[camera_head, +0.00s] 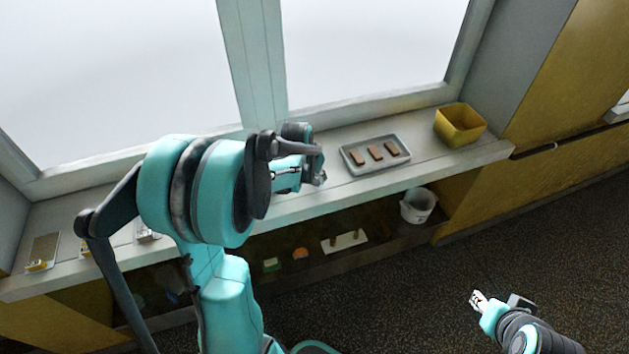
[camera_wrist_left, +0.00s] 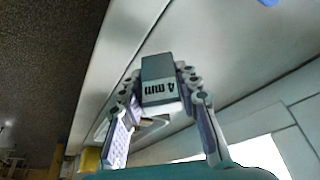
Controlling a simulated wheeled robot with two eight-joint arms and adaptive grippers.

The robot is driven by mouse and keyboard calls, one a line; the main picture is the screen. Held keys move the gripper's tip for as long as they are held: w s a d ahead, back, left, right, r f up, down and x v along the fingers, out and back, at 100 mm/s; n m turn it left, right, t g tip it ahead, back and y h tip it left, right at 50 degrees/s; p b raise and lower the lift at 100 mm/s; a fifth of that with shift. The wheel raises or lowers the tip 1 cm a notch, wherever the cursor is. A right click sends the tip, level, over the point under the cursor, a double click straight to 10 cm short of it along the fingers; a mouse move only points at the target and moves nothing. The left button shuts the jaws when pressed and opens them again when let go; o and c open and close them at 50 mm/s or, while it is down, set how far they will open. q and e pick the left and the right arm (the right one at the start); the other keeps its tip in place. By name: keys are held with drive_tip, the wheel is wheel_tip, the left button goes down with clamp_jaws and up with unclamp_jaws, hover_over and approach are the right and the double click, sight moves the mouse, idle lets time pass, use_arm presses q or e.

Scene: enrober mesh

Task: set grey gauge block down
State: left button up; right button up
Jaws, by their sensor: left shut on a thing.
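The grey gauge block (camera_wrist_left: 158,68), marked "4 mm", is between the fingers of my left gripper (camera_wrist_left: 160,92) in the left wrist view. The gripper is shut on it. In the head view my left gripper (camera_head: 312,176) is over the front part of the long pale sill, left of the grey tray. I cannot make out the block there, and the arm hides part of the sill. I cannot tell whether the block touches the surface. My right gripper (camera_head: 479,300) is at the lower right over the dark floor, far from the sill; its fingers are too small to judge.
The grey tray (camera_head: 403,163) holds several brown bars. A yellow bin (camera_head: 460,126) stands at the sill's right end. Small items sit at the left, including a yellow one (camera_head: 38,265). A white bucket (camera_head: 418,205) and a white board (camera_head: 345,241) are on the lower shelf.

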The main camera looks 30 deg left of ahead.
use_arm(q)
drive_tip(key=shift+w+f, duration=0.1)
drive_tip(key=shift+f, duration=0.6)
drive_tip(key=shift+f, duration=0.1)
drive_tip(key=o, duration=1.2)
